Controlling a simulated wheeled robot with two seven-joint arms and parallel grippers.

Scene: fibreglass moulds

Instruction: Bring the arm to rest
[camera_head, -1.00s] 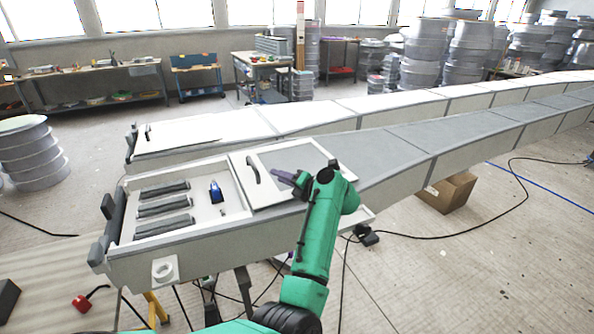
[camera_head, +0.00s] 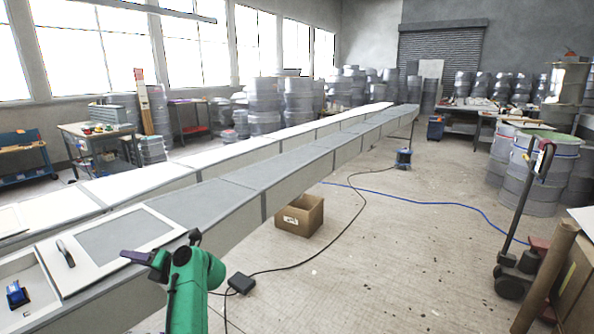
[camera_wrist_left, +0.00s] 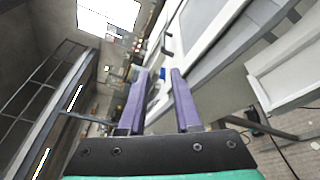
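My left arm (camera_head: 190,298), green, rises from the bottom of the head view. My left gripper (camera_head: 137,257), with purple fingers, points left in front of the near edge of the long mould's framed panel (camera_head: 118,241). In the left wrist view the two fingers of this gripper (camera_wrist_left: 158,74) are spread apart, with nothing between them. A small blue tool (camera_head: 16,294) lies in the mould's open compartment at the lower left. My right gripper is in neither current view.
The long mould (camera_head: 270,170) runs away to the back right. A cardboard box (camera_head: 299,215) and a black pedal-like box (camera_head: 241,284) with a cable lie on the floor. A pallet jack (camera_head: 517,265) and drums (camera_head: 533,170) stand at right.

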